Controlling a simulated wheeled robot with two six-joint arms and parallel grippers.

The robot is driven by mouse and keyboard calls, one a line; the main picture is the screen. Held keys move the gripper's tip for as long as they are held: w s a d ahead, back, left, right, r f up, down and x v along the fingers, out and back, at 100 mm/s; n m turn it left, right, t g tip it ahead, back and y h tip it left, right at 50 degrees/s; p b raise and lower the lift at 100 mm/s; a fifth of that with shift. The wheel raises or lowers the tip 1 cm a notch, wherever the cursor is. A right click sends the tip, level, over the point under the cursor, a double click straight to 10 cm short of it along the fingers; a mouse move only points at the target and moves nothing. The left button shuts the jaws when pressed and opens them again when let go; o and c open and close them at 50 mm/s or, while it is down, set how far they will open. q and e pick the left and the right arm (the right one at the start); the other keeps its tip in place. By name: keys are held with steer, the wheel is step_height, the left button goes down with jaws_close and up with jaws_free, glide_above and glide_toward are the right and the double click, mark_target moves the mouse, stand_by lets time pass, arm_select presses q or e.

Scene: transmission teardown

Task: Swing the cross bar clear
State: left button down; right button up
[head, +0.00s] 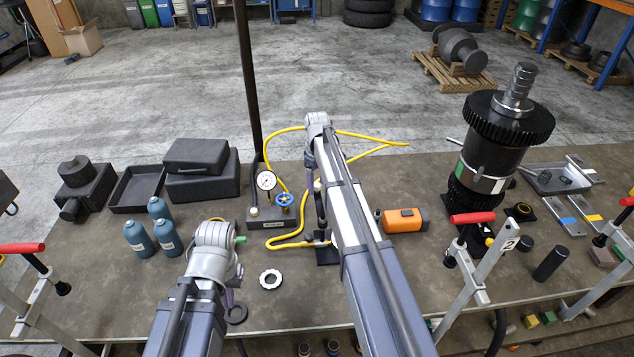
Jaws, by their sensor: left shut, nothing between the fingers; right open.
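No part stands out clearly as a cross bar; a dark upright pole (248,80) rises behind the bench, its top out of frame. The gear and shaft assembly (492,155) stands upright at the right, with a thin rod end at its left side. My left gripper (231,292) is low over the front of the bench, shut and empty, near a dark ring; its fingertips are hard to make out. My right gripper (317,185) is open near the bench middle, well left of the assembly; its own arm partly hides it.
A gauge block with a blue valve (284,200) and a yellow hose (290,239) sit between my arms. An orange tool (402,220) lies right of my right arm. Red-handled clamps (473,218) line the front edge. Bottles (140,238) and black cases (200,185) occupy the left.

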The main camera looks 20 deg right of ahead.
mark_target(317, 185)
step_height(317, 185, up, 8)
steer(key=p, duration=0.8)
steer(key=shift+f, duration=0.1)
steer(key=shift+f, duration=0.1)
